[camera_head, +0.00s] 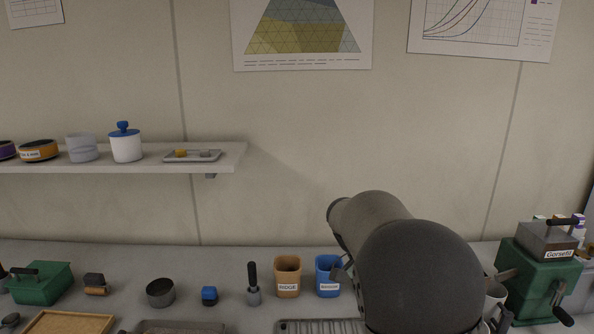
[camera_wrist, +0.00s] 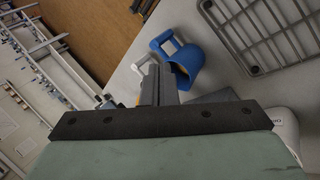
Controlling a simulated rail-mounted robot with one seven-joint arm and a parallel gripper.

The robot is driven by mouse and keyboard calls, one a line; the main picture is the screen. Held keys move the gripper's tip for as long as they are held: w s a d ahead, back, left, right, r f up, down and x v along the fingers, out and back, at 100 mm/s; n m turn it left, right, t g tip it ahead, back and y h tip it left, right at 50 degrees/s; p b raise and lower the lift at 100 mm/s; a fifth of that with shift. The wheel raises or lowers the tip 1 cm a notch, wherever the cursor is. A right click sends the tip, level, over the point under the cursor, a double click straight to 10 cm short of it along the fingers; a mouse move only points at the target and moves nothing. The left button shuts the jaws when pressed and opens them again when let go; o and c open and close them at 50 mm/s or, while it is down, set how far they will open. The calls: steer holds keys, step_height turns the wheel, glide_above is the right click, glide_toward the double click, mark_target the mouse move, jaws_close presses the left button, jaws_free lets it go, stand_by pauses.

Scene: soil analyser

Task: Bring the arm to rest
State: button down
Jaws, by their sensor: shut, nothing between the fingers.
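My gripper (camera_wrist: 154,82) shows in the wrist view with its fingers together and nothing held between them. Its tips are close to a blue mug-like cup (camera_wrist: 188,66), but I cannot tell whether they touch it. In the head view my arm rises large at the right of centre over the bench and hides most of the gripper. The blue labelled cup (camera_head: 327,276) stands on the bench just left of my arm, beside an orange labelled cup (camera_head: 287,277).
A wire rack (camera_wrist: 265,30) lies near the cup; a green grinder (camera_head: 540,282) stands right of my arm. A black-handled tool (camera_head: 253,284), blue block (camera_head: 209,295), dark bowl (camera_head: 160,292) and green box (camera_head: 40,284) stand leftward. A shelf (camera_head: 215,158) hangs above.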

steer(key=s+a+f+n+t+y, duration=0.2)
steer(key=s+n+y, duration=0.1)
steer(key=s, duration=0.8)
steer(key=s+a+f+n+t+y, duration=0.2)
steer(key=s+n, duration=0.4)
steer(key=s, duration=0.5)
steer(key=shift+a+f+y, duration=0.4)
steer(key=shift+a+f, duration=0.25)
steer(key=shift+a, duration=0.05)
stand_by(1.9)
